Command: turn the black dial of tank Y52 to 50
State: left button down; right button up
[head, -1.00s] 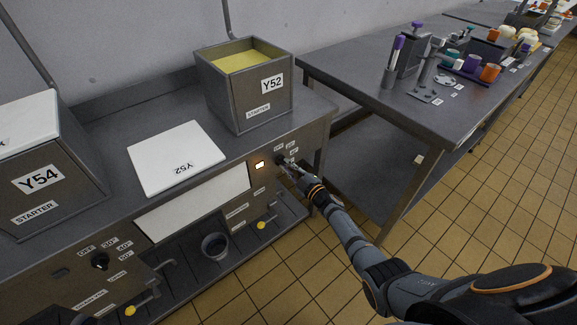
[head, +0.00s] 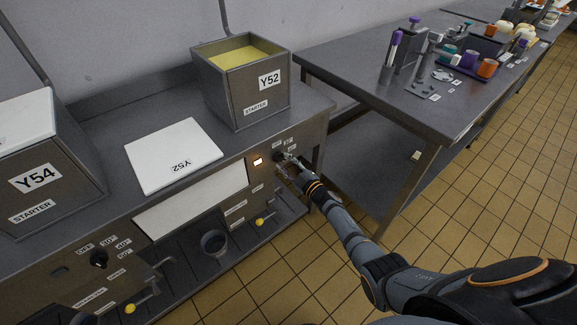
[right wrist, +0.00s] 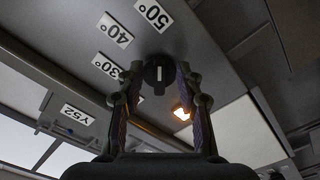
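The black dial (right wrist: 158,74) of tank Y52 shows in the right wrist view, with a white mark in line with the 50° label (right wrist: 153,14). The 40° label (right wrist: 115,30) and 30° label (right wrist: 107,66) are beside it. In the head view my right gripper (head: 285,163) is at the panel and mostly hides the dial. Tank Y52 (head: 238,90) stands on the counter above, with yellow contents. My left gripper is not in view.
An orange lamp (head: 257,161) glows beside the dial. A white Y52 lid (head: 172,150) lies on the counter. Tank Y54 (head: 50,165) and its own dial (head: 99,259) are at the left. A table (head: 400,105) with several items stands at the right.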

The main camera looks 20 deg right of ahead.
jog(key=v, duration=1.2)
jog(key=s+d+f+m+g+h, duration=0.2)
jog(key=s+f+m+g, duration=0.1)
jog(key=s+f, duration=0.55)
jog(key=s+d+f+m+g+h, duration=0.25)
jog(key=s+f, duration=0.35)
jog(key=f, duration=0.5)
jog(key=s+d+f+m+g+h, duration=0.2)
jog(key=s+f+m+g+h, duration=0.15)
jog(key=s+f, duration=0.5)
jog(key=s+a+f+m+g, duration=0.1)
jog(key=s+f+g, duration=0.1)
jog(key=s+f, duration=0.35)
jog(key=s+a+f+m+g+y, duration=0.1)
jog(key=s+f+g, duration=0.1)
jog(key=s, duration=0.7)
jog(key=s+a+f+m+g, duration=0.1)
jog(key=s+f+g, duration=0.1)
jog(key=s+f, duration=0.35)
notch_tip(320, 180, up, 14)
jog(key=s+p, duration=0.2)
jog(key=p, duration=1)
jog(key=shift+s+a+g, duration=0.15)
jog(key=shift+s+g, duration=0.05)
jog(key=shift+g, duration=0.2)
